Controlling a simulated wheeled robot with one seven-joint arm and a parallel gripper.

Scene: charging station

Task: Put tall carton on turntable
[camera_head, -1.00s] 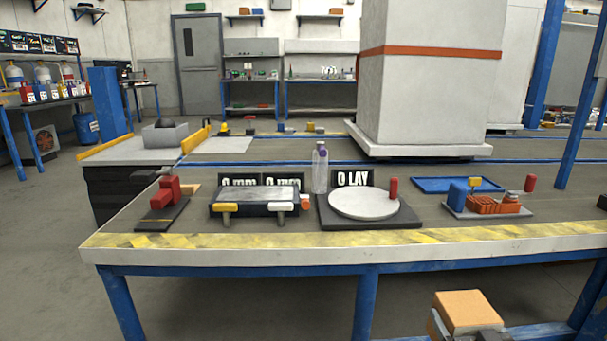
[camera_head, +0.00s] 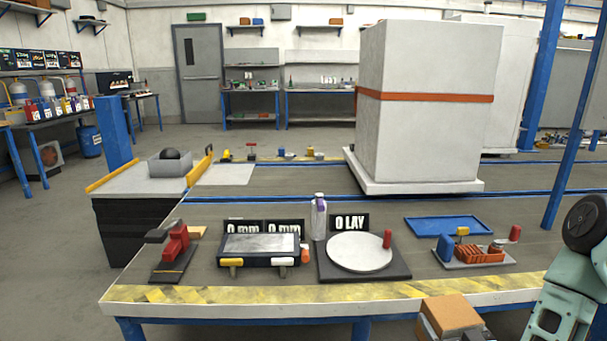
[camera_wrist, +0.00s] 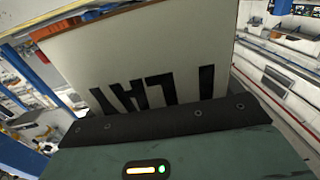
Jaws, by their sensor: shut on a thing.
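The turntable (camera_head: 358,252) is a round pale disc on a dark square base near the table's front edge, with a red peg at its right rim. The disc is bare. The tall carton (camera_head: 452,316), with a tan top, shows at the bottom of the head view, in front of the table edge and apart from the turntable. My gripper (camera_wrist: 165,121) is shut on the carton; the wrist view shows a pale face with large upside-down dark lettering beyond the dark jaw edge. The carton's lower part and the fingertips are hidden.
The table (camera_head: 200,295) has a yellow-striped front edge. A blue tray (camera_head: 455,226) and an orange-ribbed device (camera_head: 482,254) lie to the right. A large white block stands behind.

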